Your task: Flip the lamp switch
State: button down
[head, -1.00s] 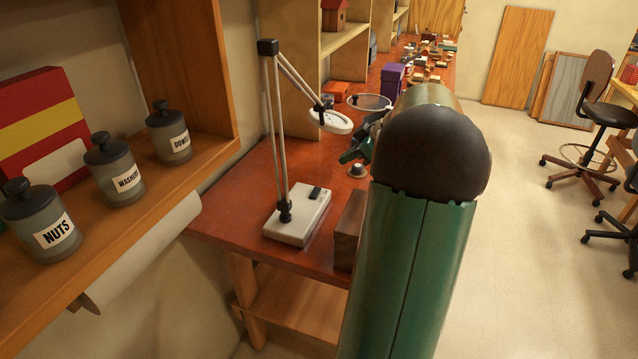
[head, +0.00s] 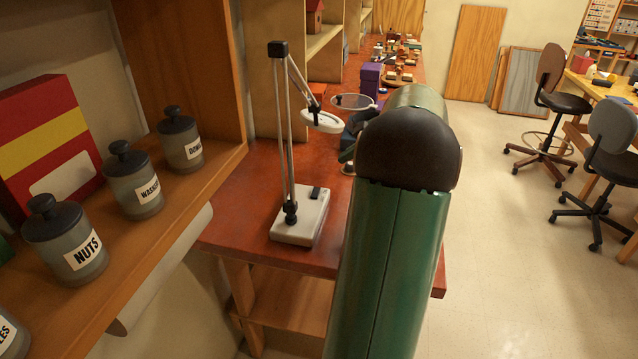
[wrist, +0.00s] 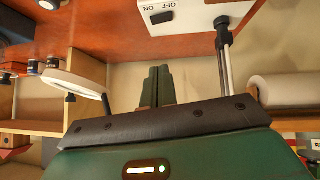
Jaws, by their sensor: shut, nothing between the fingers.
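The lamp has a pale base (head: 302,220) on the red-brown bench, with two thin upright rods and a round white ring head (head: 320,121). A small dark switch (head: 316,193) sits on the base top. In the wrist view the picture is upside down: the base (wrist: 190,14) is at the top, with the dark switch (wrist: 161,17) beside the words ON and OFF. My gripper (wrist: 158,72) shows there with its two green fingers together and empty. It appears below the base in the picture, apart from the switch. In the head view my arm hides the gripper.
A wooden shelf (head: 150,240) at left holds labelled jars (head: 65,235) and a red-yellow box (head: 45,140). A paper roll (wrist: 290,90) hangs under it. A purple box (head: 370,78) and small items stand farther along the bench. Chairs (head: 560,100) are at right; open floor lies between.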

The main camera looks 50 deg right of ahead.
send_over(316, 193)
jog(key=s+d, duration=0.2)
jog(key=f, duration=0.6)
jog(key=shift+w+a+f, duration=0.15)
jog(key=shift+a+f, duration=0.05)
jog(key=shift+f, duration=0.1)
jog(key=f, duration=0.3)
jog(key=shift+w+d+f, duration=0.2)
jog(key=shift+w+f, duration=0.1)
jog(key=shift+f, duration=0.4)
jog(key=shift+w, duration=0.1)
